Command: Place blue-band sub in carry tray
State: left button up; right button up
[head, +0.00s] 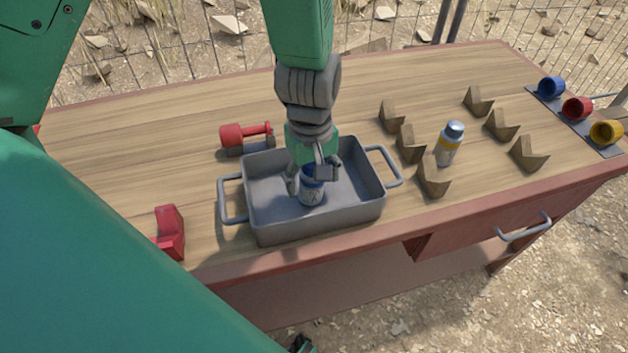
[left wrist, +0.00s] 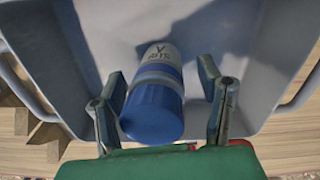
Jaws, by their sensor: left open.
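The grey carry tray (head: 265,232) with two side handles stands on the wooden bench. The blue-band sub (head: 312,192), a white and blue cylinder, is inside the tray. It also shows in the left wrist view (left wrist: 155,95) with its blue end toward the camera and dark markings on its white part. My left gripper (head: 314,178) is low in the tray, around the sub. In the left wrist view its fingers (left wrist: 165,105) are apart, one on each side of the sub, with a visible gap at the right finger. My right gripper is not identifiable in these views.
A white and yellow-banded bottle (head: 449,144) stands among several wooden V-shaped cradles (head: 433,178) to the right. Blue, red and yellow cups (head: 577,108) sit at the far right edge. The bench's back left is clear.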

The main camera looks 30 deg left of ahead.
pick_arm(q)
notch_tip(320, 180, up, 11)
jog(key=shift+p, duration=1.05)
jog(key=shift+a, duration=0.1)
